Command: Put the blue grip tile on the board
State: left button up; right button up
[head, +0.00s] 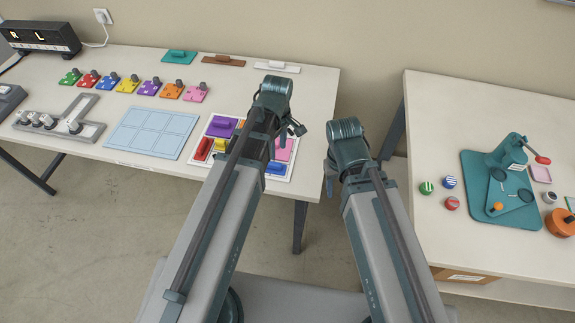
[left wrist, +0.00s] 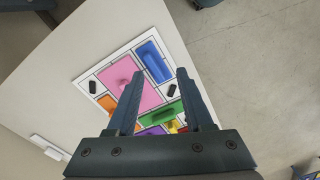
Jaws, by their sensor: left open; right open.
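The blue grip tile (head: 275,168) lies flat at the near right corner of the white-framed board (head: 225,168), mostly clear of my left arm in the head view. In the left wrist view the blue tile (left wrist: 153,62) sits at the corner of the board (left wrist: 84,76), with a raised blue grip along it. My left gripper (left wrist: 160,73) is open and empty above the board, its fingertips on either side of the blue tile's lower end in the picture. In the head view my left arm hides part of the board. My right gripper is hidden behind its arm.
The board also holds pink (left wrist: 120,82), green (left wrist: 160,112) and other coloured tiles. A light blue gridded panel (head: 150,132) lies left of it, with knobbed coloured pieces (head: 150,86) behind. A second table (head: 440,120) stands right, past a gap.

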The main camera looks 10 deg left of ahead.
pick_arm(q)
jog(key=s+d+m+y, duration=0.1)
jog(key=s+d+m, duration=0.6)
jog(key=s+m, duration=0.4)
jog(key=m, duration=0.5)
jog(key=shift+s+d, duration=0.15)
jog(key=shift+r, duration=0.1)
